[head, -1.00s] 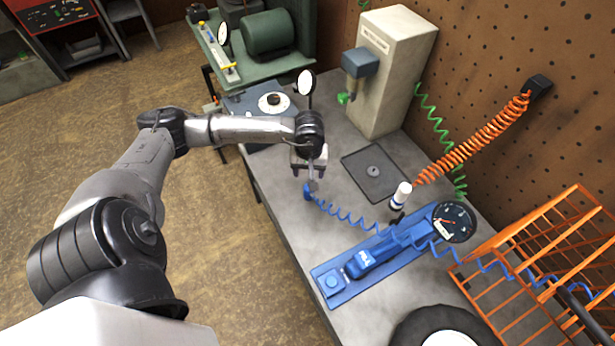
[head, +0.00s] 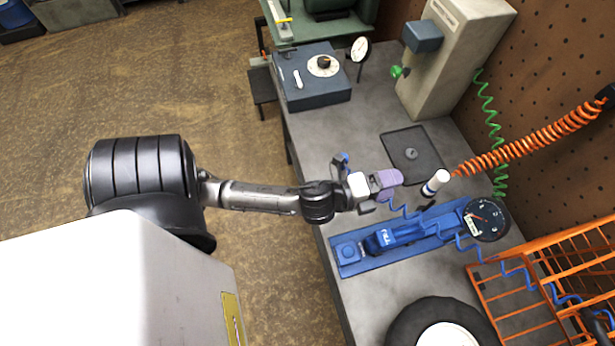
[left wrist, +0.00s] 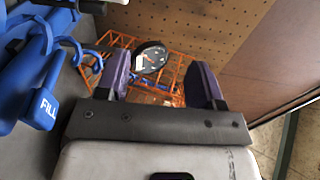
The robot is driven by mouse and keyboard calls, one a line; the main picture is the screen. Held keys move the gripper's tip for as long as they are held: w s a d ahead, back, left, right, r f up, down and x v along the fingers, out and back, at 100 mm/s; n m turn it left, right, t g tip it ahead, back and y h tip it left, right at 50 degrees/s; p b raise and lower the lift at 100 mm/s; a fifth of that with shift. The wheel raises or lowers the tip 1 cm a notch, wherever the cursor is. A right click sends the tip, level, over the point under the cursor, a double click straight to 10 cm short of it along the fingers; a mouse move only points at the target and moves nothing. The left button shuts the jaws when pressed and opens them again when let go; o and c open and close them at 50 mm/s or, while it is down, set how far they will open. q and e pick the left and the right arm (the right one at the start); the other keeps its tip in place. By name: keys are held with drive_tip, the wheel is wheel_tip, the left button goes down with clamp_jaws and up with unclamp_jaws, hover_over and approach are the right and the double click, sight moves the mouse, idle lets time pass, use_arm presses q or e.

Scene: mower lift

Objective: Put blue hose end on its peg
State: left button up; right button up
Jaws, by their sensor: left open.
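The blue hose end (head: 342,162) shows in the head view near the bench's left edge, just behind my left wrist and partly hidden. I cannot make out the peg. My right gripper is not in view.
A dial gauge (head: 486,219) and an orange wire rack (head: 520,285) stand at the right. A white-capped fitting (head: 436,182) stands close to my gripper, by the dark tray (head: 393,143). A black tyre (head: 405,322) is at the front; a grey box (head: 318,92) is at the back.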

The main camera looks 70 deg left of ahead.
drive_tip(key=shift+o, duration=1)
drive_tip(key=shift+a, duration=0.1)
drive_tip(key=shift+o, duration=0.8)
use_arm(q)
drive_tip(key=s+d+f+n+g, duration=0.1)
drive_tip(key=s+f+n+g, duration=0.5)
drive_tip(key=s+n+g, duration=0.1)
drive_tip(key=s+d+f+n+g, duration=0.1)
drive_tip(key=s+f+n+g, duration=0.6)
drive_tip(key=s, duration=0.5)
drive_tip(key=shift+s+d+f+n+y, duration=0.25)
drive_tip(key=shift+d+n+y, duration=0.15)
drive_tip(key=shift+n, duration=0.8)
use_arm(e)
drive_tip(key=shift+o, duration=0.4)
